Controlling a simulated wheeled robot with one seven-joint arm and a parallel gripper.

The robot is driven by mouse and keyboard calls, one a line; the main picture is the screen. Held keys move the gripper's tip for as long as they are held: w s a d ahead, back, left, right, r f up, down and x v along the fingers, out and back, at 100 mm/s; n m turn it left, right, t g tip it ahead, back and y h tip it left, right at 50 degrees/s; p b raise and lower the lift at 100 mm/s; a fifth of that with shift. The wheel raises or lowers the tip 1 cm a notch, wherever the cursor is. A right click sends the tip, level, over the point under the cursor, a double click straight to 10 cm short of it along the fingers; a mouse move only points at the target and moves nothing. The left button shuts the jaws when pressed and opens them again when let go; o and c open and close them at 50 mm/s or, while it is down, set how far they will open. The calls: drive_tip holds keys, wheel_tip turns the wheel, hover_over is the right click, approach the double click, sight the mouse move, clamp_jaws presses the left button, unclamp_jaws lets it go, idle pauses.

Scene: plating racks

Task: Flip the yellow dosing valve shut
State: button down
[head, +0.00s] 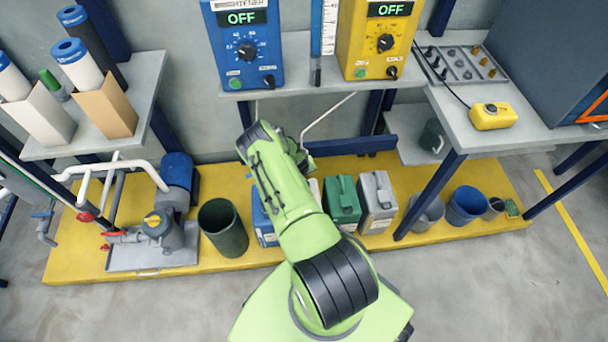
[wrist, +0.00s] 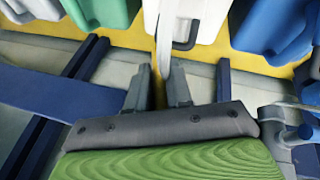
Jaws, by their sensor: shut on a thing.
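In the wrist view my gripper (wrist: 160,82) has its two grey fingers close about a narrow yellow piece (wrist: 158,95), which looks like the handle of the yellow dosing valve. A thin pale pipe (wrist: 163,42) runs down the picture to the same spot. Most of the valve is hidden between the fingers, and I cannot tell how its handle is turned. In the head view my own arm hides the gripper and the valve below the shelf; only a pale bent pipe (head: 325,118) shows beside the arm.
A yellow platform (head: 275,262) carries a pump (head: 170,237), a dark bin (head: 222,228), a green canister (head: 342,202), a grey canister (head: 377,203) and a blue bucket (head: 467,206). Above stand a blue unit (head: 243,50) and a yellow unit (head: 377,40), both reading OFF. Blue posts flank the arm.

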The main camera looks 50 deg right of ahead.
drive_tip(key=g+h, duration=0.1)
drive_tip(key=n+g+h+b, duration=0.1)
drive_tip(key=h, duration=0.1)
drive_tip(key=shift+s+d+r+g+h, duration=0.1)
drive_tip(key=shift+d+r+g+h, duration=0.05)
drive_tip(key=shift+g+h, duration=0.15)
drive_tip(key=g+h, duration=0.1)
drive_tip(key=h, duration=0.1)
drive_tip(key=n+g+h, duration=0.1)
drive_tip(key=h, duration=0.1)
drive_tip(key=shift+s+d+r+g, duration=0.25)
drive_tip(key=shift+r+g, duration=0.05)
drive_tip(key=shift+r, duration=0.1)
drive_tip(key=c, duration=1.1)
unclamp_jaws()
drive_tip(key=shift+r, duration=0.1)
drive_tip(key=p+v, duration=0.2)
drive_tip(key=v, duration=1.3)
drive_tip(key=shift+a+f+p, duration=0.2)
drive_tip(key=shift+a+p, duration=0.2)
drive_tip(key=shift+a, duration=0.05)
drive_tip(key=shift+w, duration=0.1)
